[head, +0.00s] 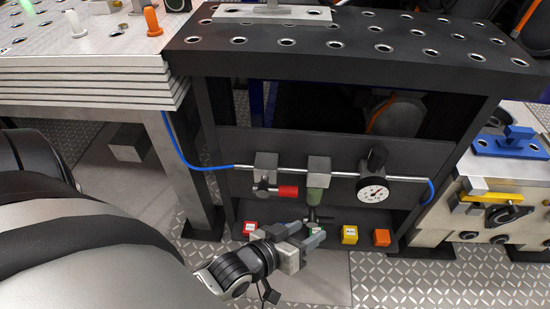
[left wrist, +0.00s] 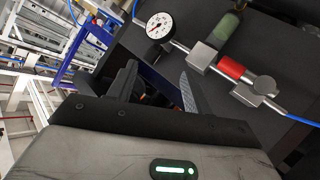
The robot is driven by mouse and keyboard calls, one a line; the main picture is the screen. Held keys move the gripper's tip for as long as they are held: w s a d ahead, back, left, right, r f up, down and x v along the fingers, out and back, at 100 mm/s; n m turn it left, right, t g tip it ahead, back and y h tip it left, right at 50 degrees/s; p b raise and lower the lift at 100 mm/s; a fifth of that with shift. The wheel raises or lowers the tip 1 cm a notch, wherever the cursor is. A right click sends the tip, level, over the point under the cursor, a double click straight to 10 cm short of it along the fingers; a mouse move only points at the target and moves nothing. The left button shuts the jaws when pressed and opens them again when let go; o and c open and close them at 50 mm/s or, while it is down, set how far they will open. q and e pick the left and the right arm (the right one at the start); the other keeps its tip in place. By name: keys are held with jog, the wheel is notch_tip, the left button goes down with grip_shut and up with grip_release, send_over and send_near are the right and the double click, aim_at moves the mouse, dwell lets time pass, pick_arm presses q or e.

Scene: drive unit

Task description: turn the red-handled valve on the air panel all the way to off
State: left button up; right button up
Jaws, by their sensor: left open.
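The red-handled valve (head: 288,192) is on the dark air panel (head: 235,146), just below the silver pipe, left of the middle. Its red handle lies sideways, about parallel to the pipe, pointing right from its grey hub. The red handle (left wrist: 231,68) also shows in the left wrist view, right of the fingers. My left gripper (head: 312,235) is low in front of the panel, below and slightly right of the handle, apart from it. In the left wrist view, its two fingers (left wrist: 157,88) are spread with nothing between them. My right gripper is not in view.
A round gauge (head: 373,190) and a green cylinder (head: 318,172) sit right of the valve. Red, yellow and orange blocks (head: 350,235) line the panel's lower edge. A perforated dark top (head: 330,40) overhangs the panel. A blue hose (head: 185,155) runs on the left.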

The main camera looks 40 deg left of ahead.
pick_arm(q)
jog(key=a+f+n+t+y+b, duration=0.2)
jog(key=a+f+n+t+b, duration=0.4)
jog(key=f+n+b, duration=0.45)
jog(key=n+t+y+b, duration=0.1)
jog(key=n+y+b, duration=0.3)
jog(key=n+b, duration=0.15)
send_near(285, 189)
jog(key=b+x, duration=0.1)
jog(key=x, duration=0.2)
jog(key=f+x, duration=0.1)
jog(key=x, duration=0.3)
jog(key=b+x, duration=0.1)
jog(key=x, duration=0.2)
jog(key=shift+w+a+f+b, duration=0.15)
jog(key=shift+w+a+b, duration=0.2)
jog(key=shift+w, duration=0.5)
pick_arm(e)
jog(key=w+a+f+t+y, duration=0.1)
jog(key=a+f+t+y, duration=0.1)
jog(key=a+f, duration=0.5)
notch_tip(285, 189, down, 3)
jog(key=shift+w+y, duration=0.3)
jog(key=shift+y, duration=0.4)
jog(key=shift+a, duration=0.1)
pick_arm(q)
grip_shut()
jog(key=shift+a, duration=0.1)
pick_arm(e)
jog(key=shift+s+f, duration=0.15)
